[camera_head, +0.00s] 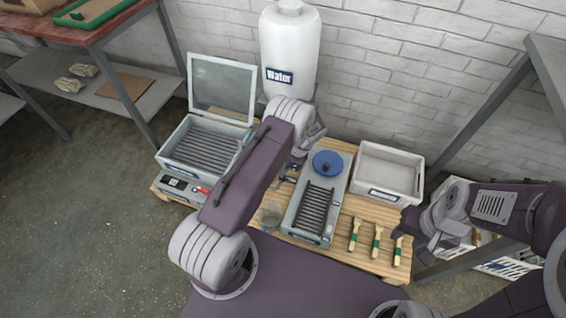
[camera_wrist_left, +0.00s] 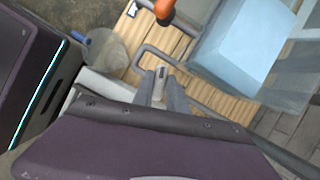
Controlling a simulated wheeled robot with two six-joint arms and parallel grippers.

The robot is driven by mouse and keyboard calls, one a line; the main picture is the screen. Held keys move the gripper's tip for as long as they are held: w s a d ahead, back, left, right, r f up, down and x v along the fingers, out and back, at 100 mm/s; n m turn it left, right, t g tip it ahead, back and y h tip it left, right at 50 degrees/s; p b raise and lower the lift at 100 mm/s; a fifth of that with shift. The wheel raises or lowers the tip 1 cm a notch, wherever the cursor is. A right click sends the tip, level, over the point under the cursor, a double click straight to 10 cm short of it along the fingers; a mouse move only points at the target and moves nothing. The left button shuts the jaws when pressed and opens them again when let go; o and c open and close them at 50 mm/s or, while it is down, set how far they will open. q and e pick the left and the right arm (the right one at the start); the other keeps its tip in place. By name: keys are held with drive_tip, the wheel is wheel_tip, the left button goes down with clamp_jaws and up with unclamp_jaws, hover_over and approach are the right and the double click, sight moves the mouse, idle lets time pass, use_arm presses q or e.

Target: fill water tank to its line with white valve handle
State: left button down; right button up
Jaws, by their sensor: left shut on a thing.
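The white Water tank (camera_head: 290,50) stands upright at the back against the wall. No fill line or water level can be made out on it. My left arm crosses in front of its lower part. My left gripper (camera_head: 288,174) is mostly hidden behind that arm in the head view.
A ribbed box with a raised lid (camera_head: 222,88) stands at the left. A ribbed tray (camera_head: 304,232) with a blue disc (camera_head: 327,163) lies mid-table. A white bin (camera_head: 390,172) and several green-banded wooden tools (camera_head: 376,240) are to its right. A clear vessel (camera_head: 270,214) sits near my left arm.

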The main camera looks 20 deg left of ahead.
use_arm(q)
drive_tip(key=shift+m+t+p, duration=0.6)
drive_tip(key=shift+m+p, duration=0.8)
drive_tip(key=shift+m, duration=0.3)
drive_tip(key=shift+s, duration=0.1)
drive_tip(key=c, duration=1.6)
unclamp_jaws()
drive_tip(key=p+v, duration=0.4)
drive_tip(key=v, duration=0.5)
drive_tip(key=shift+d, duration=0.2)
